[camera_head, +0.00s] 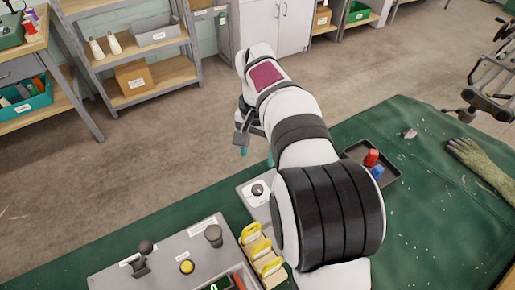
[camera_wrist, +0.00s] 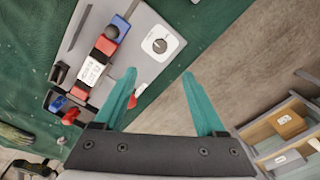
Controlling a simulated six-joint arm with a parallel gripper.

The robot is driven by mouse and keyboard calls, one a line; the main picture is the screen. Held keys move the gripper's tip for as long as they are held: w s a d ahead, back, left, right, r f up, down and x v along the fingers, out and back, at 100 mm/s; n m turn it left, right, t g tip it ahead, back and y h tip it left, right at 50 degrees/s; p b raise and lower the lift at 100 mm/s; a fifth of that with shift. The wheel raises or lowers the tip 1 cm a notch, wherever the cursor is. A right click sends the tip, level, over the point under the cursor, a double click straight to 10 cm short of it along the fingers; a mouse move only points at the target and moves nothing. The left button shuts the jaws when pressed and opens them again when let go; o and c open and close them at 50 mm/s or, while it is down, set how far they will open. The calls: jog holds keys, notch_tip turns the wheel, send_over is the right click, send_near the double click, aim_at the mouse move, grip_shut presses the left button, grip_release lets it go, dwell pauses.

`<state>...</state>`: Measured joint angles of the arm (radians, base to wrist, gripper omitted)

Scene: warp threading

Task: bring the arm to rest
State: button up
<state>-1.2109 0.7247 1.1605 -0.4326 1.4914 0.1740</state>
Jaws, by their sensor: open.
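My gripper (camera_head: 257,153) hangs at the far end of my white and black arm, over the edge of the green table (camera_head: 425,225). Only parts of its teal fingers show in the head view. In the wrist view my gripper (camera_wrist: 160,73) has its two teal fingers spread apart with nothing between them. Behind the fingers lies a grey plate (camera_wrist: 172,22) with a white dial, a red and blue device and a white label. The arm hides part of the table in the head view.
A grey control panel (camera_head: 163,262) with dark knobs stands at the front, beside a wooden rack (camera_head: 248,247) of yellow pieces. A dark tray (camera_head: 391,177) holds red and blue items. A greenish glove-like object (camera_head: 478,163) lies right. Shelves (camera_head: 150,88) stand across the floor.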

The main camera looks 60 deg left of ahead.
jog(key=shift+r, duration=0.5)
jog(key=w+d+r+m, duration=0.2)
jog(key=w+d, duration=0.1)
jog(key=d, duration=0.6)
jog(key=w+d+r+m, duration=0.2)
jog(key=d+r, duration=0.1)
jog(key=d, duration=0.6)
jog(key=w+d+r+m, duration=0.2)
jog(key=w+d, duration=0.1)
jog(key=d, duration=0.7)
jog(key=s+d+f+m+y, duration=0.1)
jog(key=s+d+f+m, duration=0.1)
jog(key=s+d, duration=0.4)
jog(key=s+d+f+m, duration=0.2)
jog(key=s+d+m, duration=0.2)
jog(key=d, duration=0.5)
jog(key=s, duration=0.2)
jog(key=shift+s+f+m+y, duration=0.2)
jog(key=shift+s+m+y, duration=0.1)
jog(key=shift+s+y, duration=0.1)
jog(key=shift+w, duration=0.1)
